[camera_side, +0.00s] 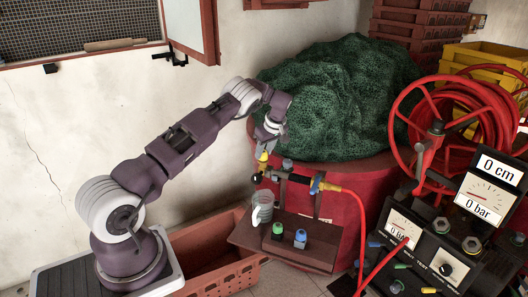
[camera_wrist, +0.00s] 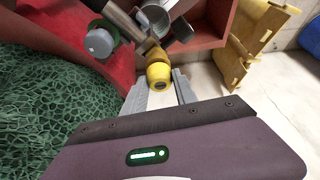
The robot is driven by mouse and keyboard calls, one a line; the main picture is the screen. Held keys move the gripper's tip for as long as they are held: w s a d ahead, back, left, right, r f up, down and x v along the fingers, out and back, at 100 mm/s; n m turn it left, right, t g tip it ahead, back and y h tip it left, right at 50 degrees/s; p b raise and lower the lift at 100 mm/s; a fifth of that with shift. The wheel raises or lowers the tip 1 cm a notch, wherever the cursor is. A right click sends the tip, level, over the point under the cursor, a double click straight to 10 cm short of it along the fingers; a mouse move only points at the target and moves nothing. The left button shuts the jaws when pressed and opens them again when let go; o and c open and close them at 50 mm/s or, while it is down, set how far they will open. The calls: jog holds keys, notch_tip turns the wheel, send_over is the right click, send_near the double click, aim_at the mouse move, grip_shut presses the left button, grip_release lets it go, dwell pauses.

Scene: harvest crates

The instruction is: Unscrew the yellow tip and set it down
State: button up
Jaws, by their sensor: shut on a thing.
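The yellow tip (camera_side: 262,158) points up at the end of a brass fitting (camera_side: 258,178) on the spray lance beside the red tub. In the wrist view the yellow tip (camera_wrist: 159,75) sits between my two grey fingers, with the brass fitting (camera_wrist: 155,55) right behind it. My gripper (camera_side: 264,145) is shut on the yellow tip from above; it also shows in the wrist view (camera_wrist: 160,88). The tip and fitting look in line and touching; I cannot tell how far the thread is engaged.
A red hose (camera_side: 352,202) runs right from the lance. Green netting (camera_side: 335,95) bulges from the red tub (camera_side: 375,180) close behind my gripper. Gauges (camera_side: 490,190) read 0 bar.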

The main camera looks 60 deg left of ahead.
jog(key=shift+n+g, duration=0.3)
jog(key=shift+n, duration=0.5)
jog(key=shift+a+n+g, duration=0.25)
jog(key=shift+n+g, duration=0.05)
jog(key=shift+n, duration=0.5)
jog(key=shift+w+d, duration=0.1)
jog(key=shift+d, duration=0.15)
jog(key=o, duration=0.9)
jog(key=shift+h, duration=0.3)
